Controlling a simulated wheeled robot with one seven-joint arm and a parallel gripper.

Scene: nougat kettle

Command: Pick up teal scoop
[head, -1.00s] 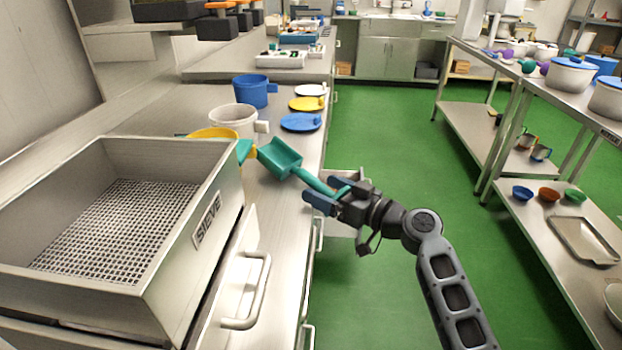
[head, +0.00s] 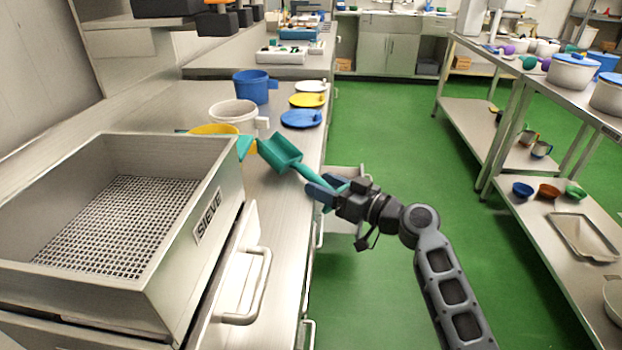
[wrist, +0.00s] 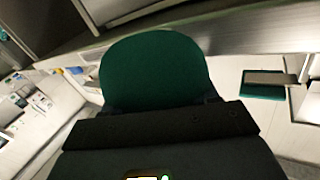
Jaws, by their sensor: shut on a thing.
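The teal scoop (head: 281,152) shows in the head view at the counter's right edge, its bowl over the counter and its handle pointing right toward my gripper. My gripper (head: 325,190) is shut on the scoop's handle. The scoop looks tilted, and I cannot tell whether its bowl touches the counter. In the wrist view a dark teal rounded shape (wrist: 155,68), likely part of the scoop, fills the middle just past the dark gripper body. The fingertips are hidden there.
A metal sieve box (head: 215,185) stands at the left. A white container (head: 235,113), a blue mug (head: 252,86) and coloured lids (head: 301,118) are behind the scoop. A drawer handle (head: 256,290) juts from the counter front. The green floor (head: 400,140) is clear to the right.

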